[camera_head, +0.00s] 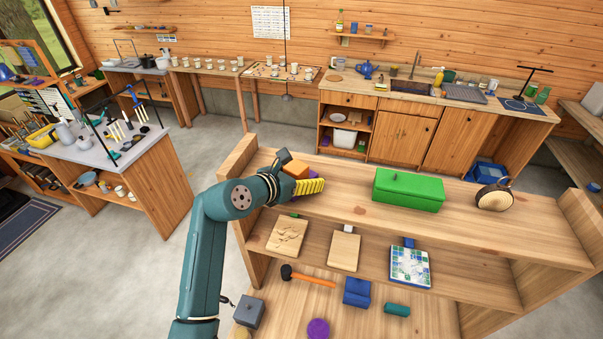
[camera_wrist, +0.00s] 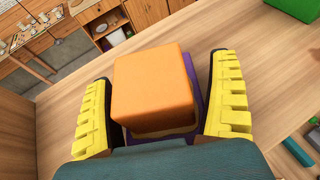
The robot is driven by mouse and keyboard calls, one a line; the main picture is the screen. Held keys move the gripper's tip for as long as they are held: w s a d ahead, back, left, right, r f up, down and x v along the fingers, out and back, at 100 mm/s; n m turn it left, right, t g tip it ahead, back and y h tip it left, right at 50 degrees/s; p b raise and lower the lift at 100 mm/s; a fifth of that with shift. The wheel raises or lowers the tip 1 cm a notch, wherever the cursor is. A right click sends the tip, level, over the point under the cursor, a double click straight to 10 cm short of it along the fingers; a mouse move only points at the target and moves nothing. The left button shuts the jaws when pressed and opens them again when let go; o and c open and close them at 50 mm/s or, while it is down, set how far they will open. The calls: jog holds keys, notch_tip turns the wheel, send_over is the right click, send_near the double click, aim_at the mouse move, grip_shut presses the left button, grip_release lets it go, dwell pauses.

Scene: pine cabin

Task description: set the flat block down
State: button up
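My gripper (camera_head: 303,186) is over the left end of the wooden unit's top board. In the wrist view its two yellow fingers (camera_wrist: 165,95) are spread on either side of an orange block (camera_wrist: 152,85), with narrow gaps beside it. The orange block also shows in the head view (camera_head: 295,169), partly behind the gripper. Under and beside it are a purple piece (camera_wrist: 195,85) and a thin pale edge, mostly hidden. The purple piece also peeks out in the head view (camera_head: 313,172). I cannot tell which of these is the flat block.
Lower shelves hold boards, a mallet (camera_head: 308,276), blue blocks (camera_head: 357,292) and a purple disc (camera_head: 318,328). The top board between gripper and green box is clear.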

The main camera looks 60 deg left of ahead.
jog(key=shift+r, duration=0.15)
jog(key=b+v, duration=0.2)
jog(key=v, duration=1)
jog(key=w+d+r+m+t+h, duration=0.1)
jog(key=w+d+r+m+t, duration=0.15)
jog(key=w+d+m, duration=0.5)
jog(key=w+d+r+m+t, duration=0.1)
jog(key=w+d+r+m, duration=0.25)
jog(key=d+m, duration=0.6)
jog(key=w+d+r+m+t+h, duration=0.1)
jog(key=w+d+r+m, duration=0.2)
jog(key=w+d+m, duration=0.5)
jog(key=s+d+r+m+t+h, duration=0.1)
jog(key=s+d+r+m+t, duration=0.1)
jog(key=d+m, duration=0.3)
jog(key=s+d+r+m+t+h, duration=0.1)
jog(key=s+d+r+m+h, duration=0.1)
jog(key=d+m, duration=0.4)
jog(key=s+d+r+m+t+h, duration=0.1)
jog(key=s+d+r+m, duration=0.3)
jog(key=d, duration=1)
jog(key=shift+r+m+t, duration=0.85)
jog(key=shift+r+m, duration=0.05)
jog(key=shift+r, duration=0.05)
